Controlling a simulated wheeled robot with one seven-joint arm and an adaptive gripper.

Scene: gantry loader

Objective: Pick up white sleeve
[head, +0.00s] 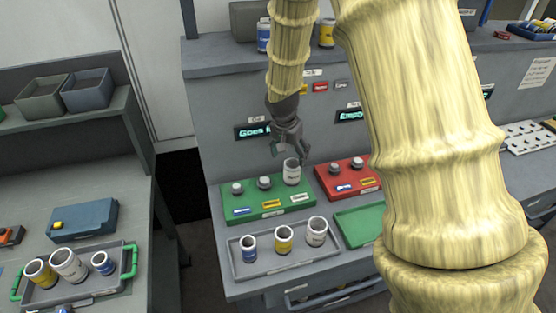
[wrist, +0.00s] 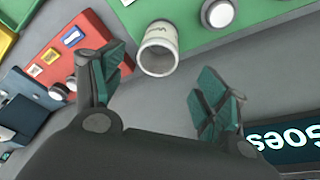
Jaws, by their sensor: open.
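A white sleeve (head: 292,172) stands upright at the back right of the green board (head: 261,211). In the wrist view the white sleeve (wrist: 158,50) shows its open top, ahead of the gap between the fingers. My gripper (head: 290,146) is open and empty, just above and behind this sleeve; in the wrist view its two teal-padded fingers (wrist: 160,92) are spread apart. Another white sleeve (head: 317,232) stands in the grey tray (head: 258,273) with a yellow one (head: 283,240) and a blue one (head: 248,249).
A red board (head: 331,193) with knobs lies to the right of the green board. A dark display reading "Goes" (wrist: 290,133) is close to my right finger in the wrist view. A side table (head: 120,215) at left holds a green-handled tray (head: 82,292) with several sleeves.

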